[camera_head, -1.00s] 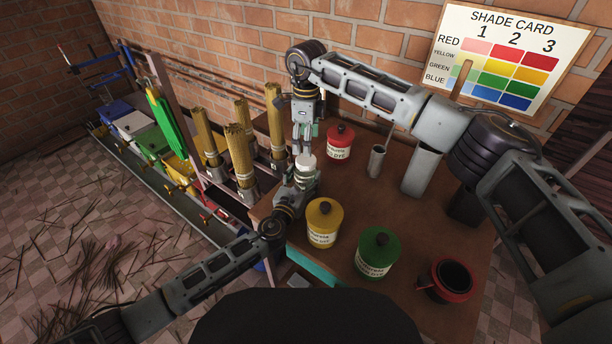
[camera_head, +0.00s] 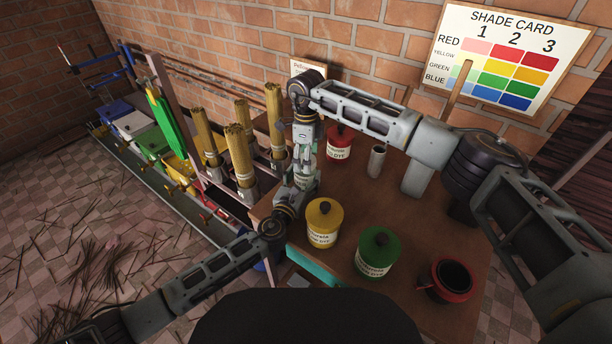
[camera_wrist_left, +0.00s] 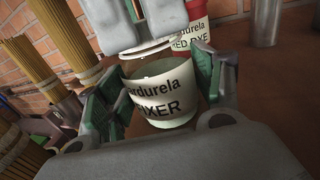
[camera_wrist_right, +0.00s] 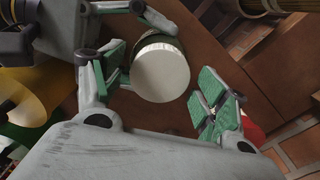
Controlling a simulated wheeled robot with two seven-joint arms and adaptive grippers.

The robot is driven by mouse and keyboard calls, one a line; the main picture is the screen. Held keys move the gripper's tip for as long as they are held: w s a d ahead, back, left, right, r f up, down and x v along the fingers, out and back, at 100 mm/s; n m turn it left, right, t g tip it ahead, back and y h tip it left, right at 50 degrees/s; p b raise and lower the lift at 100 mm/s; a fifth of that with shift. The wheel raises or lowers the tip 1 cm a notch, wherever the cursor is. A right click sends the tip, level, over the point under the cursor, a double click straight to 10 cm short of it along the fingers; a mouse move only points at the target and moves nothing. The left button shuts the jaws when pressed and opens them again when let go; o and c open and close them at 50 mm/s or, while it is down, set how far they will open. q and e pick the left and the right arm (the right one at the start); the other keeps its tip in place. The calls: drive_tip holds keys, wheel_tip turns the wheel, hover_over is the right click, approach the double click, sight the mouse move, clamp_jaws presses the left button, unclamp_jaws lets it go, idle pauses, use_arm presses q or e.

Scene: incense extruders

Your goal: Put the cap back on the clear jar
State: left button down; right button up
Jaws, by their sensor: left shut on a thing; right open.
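The clear jar (camera_wrist_left: 160,98), labelled FIXER and with pale contents, stands upright between the fingers of my left gripper (camera_wrist_left: 155,82), which is shut on it. In the head view the jar (camera_head: 303,176) is mostly hidden by the grippers. The white cap (camera_wrist_right: 162,73) is seen from above in the right wrist view, on top of the jar; its edge (camera_wrist_left: 146,48) shows in the left wrist view. I cannot tell whether it is fully seated. My right gripper (camera_wrist_right: 160,84) is open, its fingers on either side of the cap, the left one closer.
A red dye jar (camera_head: 338,143) stands behind the grippers. Yellow (camera_head: 324,222) and green (camera_head: 377,253) jars stand in front to the right. A red mug-like pot (camera_head: 448,280) and a metal tube (camera_head: 376,161) are farther right. Incense bundles (camera_head: 240,155) stand left.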

drive_tip(key=c, duration=1.1)
drive_tip(key=shift+o, duration=0.2)
drive_tip(key=o, duration=1.2)
drive_tip(key=shift+r, duration=0.15)
drive_tip(key=shift+r, duration=5.9)
use_arm(q)
drive_tip(key=shift+c, duration=0.9)
unclamp_jaws()
drive_tip(key=shift+s, duration=0.1)
